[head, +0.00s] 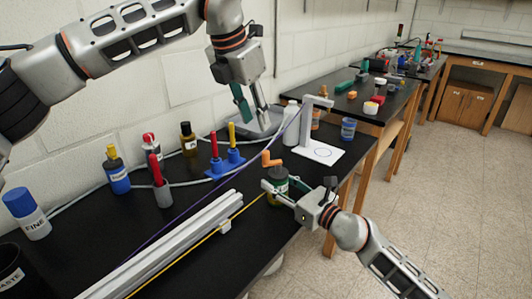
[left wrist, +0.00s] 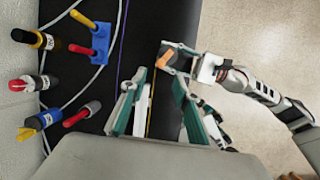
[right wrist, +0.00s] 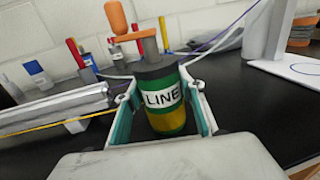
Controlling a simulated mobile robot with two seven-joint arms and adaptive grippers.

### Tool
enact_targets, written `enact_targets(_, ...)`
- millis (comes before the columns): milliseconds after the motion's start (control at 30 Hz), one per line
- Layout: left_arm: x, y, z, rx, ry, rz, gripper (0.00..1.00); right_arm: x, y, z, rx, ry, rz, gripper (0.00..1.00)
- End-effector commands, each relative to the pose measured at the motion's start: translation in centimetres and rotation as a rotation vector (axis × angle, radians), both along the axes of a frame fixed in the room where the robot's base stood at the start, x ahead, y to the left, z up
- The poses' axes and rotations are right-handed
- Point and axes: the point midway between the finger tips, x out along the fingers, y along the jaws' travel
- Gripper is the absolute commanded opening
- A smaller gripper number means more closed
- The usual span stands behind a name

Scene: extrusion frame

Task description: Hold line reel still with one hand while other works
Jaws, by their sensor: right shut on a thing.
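The line reel (head: 280,178) is a green and yellow cylinder with a "LINE" label and an orange crank handle (head: 271,159) on top. It stands upright on the black bench near its front edge. My right gripper (head: 284,190) is shut around the reel's body; the right wrist view shows the reel (right wrist: 164,100) between its fingers. My left gripper (head: 254,113) is raised behind the reel near the wall, fingers apart and empty. In the left wrist view, the reel's orange crank (left wrist: 168,60) shows beyond the open left fingers (left wrist: 158,98).
A grey extrusion rail (head: 165,250) lies on the bench with a yellow line (head: 212,233) alongside. A purple line (head: 195,217) runs up to a white stand (head: 306,128).

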Motion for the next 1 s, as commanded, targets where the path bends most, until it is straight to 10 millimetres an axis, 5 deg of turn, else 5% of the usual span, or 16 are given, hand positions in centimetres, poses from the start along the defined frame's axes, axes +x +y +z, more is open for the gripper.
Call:
enact_targets(467, -1.0, -0.6, -0.9, -0.044, -0.015, 0.250, 0.31, 0.0, 0.0, 0.0, 0.000, 0.000, 0.000, 0.14)
enact_targets(1000, 2.1, -2.1, -9.3, -0.044, -0.014, 0.250, 0.31, 0.0, 0.0, 0.0, 0.000, 0.000, 0.000, 0.14)
